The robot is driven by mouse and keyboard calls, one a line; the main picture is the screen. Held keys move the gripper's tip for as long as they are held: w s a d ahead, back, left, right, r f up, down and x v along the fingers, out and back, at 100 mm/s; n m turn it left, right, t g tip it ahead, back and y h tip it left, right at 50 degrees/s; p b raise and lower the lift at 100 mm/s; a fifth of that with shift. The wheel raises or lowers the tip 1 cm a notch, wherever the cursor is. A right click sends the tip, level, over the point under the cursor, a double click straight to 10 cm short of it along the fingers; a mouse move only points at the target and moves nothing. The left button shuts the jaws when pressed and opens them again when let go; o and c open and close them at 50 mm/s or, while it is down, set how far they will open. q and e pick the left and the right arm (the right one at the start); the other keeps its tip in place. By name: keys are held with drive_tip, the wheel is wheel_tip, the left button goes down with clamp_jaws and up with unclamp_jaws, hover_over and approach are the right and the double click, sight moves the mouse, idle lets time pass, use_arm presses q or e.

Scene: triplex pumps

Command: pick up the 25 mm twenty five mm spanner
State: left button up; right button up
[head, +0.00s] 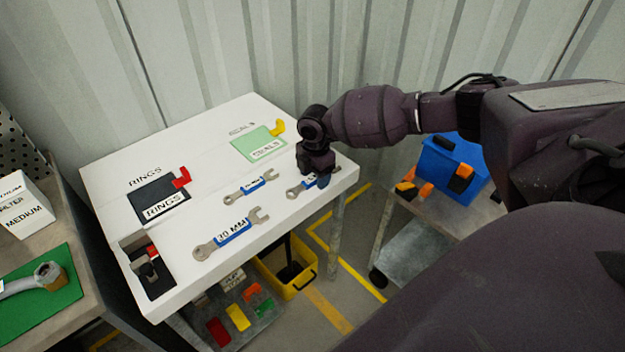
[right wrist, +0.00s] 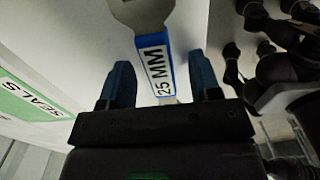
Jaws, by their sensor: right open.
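The 25 mm spanner (head: 296,189) lies on the white table near its right edge, mostly hidden under my right gripper in the head view. In the right wrist view the spanner (right wrist: 154,62) has a blue handle with a "25 MM" label and a grey metal head at the top. My right gripper (head: 318,180) is open above it. Its two blue fingers (right wrist: 164,84) stand on either side of the handle, with a gap on both sides. I cannot tell how far above the table the fingertips are. My left gripper is not in view.
The 30 mm spanner (head: 231,233) and another blue-handled spanner (head: 251,187) lie to the left on the white table (head: 215,165). A green seals mat (head: 258,144) and a black rings mat (head: 161,199) lie behind. A blue toolbox (head: 452,168) stands right. A yellow bin (head: 290,268) is below.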

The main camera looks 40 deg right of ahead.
drive_tip(key=shift+c, duration=0.4)
clamp_jaws()
drive_tip(key=shift+r, duration=0.1)
